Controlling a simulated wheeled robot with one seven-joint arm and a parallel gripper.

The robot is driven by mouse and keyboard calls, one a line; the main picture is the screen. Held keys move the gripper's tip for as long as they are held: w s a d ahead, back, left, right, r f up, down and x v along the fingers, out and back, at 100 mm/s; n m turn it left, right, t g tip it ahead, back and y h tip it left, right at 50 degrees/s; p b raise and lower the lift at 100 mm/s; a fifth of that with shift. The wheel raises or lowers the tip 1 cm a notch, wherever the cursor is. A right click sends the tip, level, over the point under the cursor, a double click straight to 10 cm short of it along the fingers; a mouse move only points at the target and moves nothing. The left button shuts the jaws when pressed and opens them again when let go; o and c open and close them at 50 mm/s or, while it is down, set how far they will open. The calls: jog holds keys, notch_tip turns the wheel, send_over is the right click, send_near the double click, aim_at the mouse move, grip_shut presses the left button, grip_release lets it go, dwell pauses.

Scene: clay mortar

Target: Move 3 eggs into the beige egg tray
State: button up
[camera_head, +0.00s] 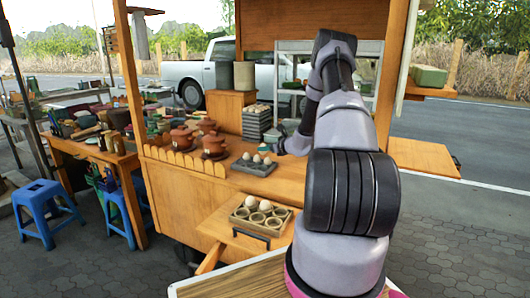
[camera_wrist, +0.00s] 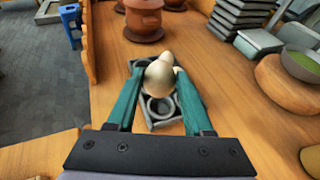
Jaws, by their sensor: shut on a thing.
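The beige egg tray (camera_head: 262,227) sits on the lower wooden shelf in the head view. A white egg (camera_head: 250,202) and another egg (camera_head: 265,206) sit in its back row; other cups are empty. A dark grey tray (camera_head: 253,170) with a few pale eggs stands on the cart counter. My gripper (camera_wrist: 157,80) is over this grey tray, which also shows in the wrist view (camera_wrist: 138,66). Its teal fingers are shut on a cream egg (camera_wrist: 158,80). Another egg (camera_wrist: 167,57) shows just behind it. I cannot tell whether the held egg clears its cup.
Brown clay pots (camera_head: 214,145) stand left of the grey tray. A stack of grey trays (camera_head: 257,122) stands behind. A green-filled bowl (camera_wrist: 301,64) on a round wooden block is at the right in the wrist view.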

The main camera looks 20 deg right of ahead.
jog(key=s+a+f, duration=0.2)
jog(key=s, duration=0.8)
jog(key=s+a+f, duration=0.1)
jog(key=s+a, duration=0.1)
jog(key=s, duration=0.9)
jog(key=s+a+f, duration=0.2)
jog(key=s, duration=0.9)
jog(key=shift+a+f, duration=0.15)
jog(key=shift+f, duration=0.2)
jog(key=shift+s+a+f, duration=0.15)
jog(key=shift+s+f, duration=0.05)
jog(key=shift+s, duration=0.3)
jog(key=shift+w, duration=0.15)
jog(key=shift+w+a, duration=0.2)
jog(key=shift+w, duration=0.5)
jog(key=shift+f, duration=0.2)
jog(key=shift+f, duration=0.2)
jog(key=shift+f, duration=2.5)
